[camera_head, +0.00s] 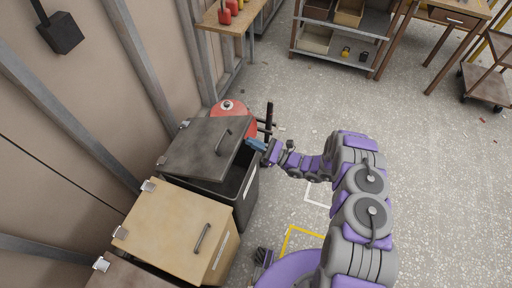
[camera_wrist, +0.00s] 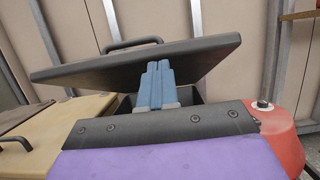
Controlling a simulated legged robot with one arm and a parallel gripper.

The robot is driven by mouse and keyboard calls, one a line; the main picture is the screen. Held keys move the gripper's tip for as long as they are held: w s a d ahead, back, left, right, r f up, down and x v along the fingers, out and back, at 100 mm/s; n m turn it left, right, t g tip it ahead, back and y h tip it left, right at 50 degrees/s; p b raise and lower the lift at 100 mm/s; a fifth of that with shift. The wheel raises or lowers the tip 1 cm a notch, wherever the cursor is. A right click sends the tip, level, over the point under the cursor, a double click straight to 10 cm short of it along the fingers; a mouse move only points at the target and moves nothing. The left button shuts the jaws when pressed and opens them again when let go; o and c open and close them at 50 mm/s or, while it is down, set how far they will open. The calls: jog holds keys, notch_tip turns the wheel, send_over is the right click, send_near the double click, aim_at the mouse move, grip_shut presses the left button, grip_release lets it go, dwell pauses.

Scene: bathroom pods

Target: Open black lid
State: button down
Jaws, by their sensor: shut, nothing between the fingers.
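The black lid (camera_head: 203,146) is tilted partly up on its hinges at the wall side, with a gap between it and the black bin (camera_head: 243,188). My gripper (camera_head: 257,145) is shut and empty at the lid's free edge. In the wrist view the black lid (camera_wrist: 140,62) slants across the picture, its handle at the upper left. The blue fingers of my gripper (camera_wrist: 157,68) are together, their tips at the lid's front edge and overlapping its underside in the picture. I cannot tell whether they touch it. The dark inside of the bin shows below the lid.
A tan bin with a shut lid (camera_head: 175,224) stands beside the black bin, nearer to me. A red round object (camera_head: 232,115) stands just beyond it. Shelving (camera_head: 335,42) and a wooden table stand farther back.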

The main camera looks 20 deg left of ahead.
aim_at(245, 133)
jog(key=shift+a+r, duration=0.2)
jog(key=shift+a, duration=0.25)
jog(key=shift+a+r+h+p, duration=0.25)
jog(key=shift+r+p, duration=0.1)
jog(key=shift+r, duration=0.15)
jog(key=shift+a+r+h+p, duration=0.1)
jog(key=shift+r+h+p, duration=0.2)
jog(key=shift+r, duration=0.2)
jog(key=r+h+p, duration=0.1)
jog(key=a+r+p, duration=0.1)
jog(key=r, duration=0.1)
jog(key=shift+a+r+h, duration=0.1)
jog(key=shift+a+h, duration=0.05)
jog(key=shift+h, duration=0.2)
jog(key=w+a+r+h+p, duration=0.1)
jog(key=a+r+h+p, duration=0.2)
jog(key=a+r+p, duration=0.2)
jog(key=w+a+r+g+h+p, duration=0.1)
jog(key=a+r+h+p, duration=0.2)
jog(key=a+r, duration=0.9)
jog(key=shift+a+r+p, duration=0.3)
jog(key=shift+a+p, duration=1.45)
jog(key=shift+a, duration=1.55)
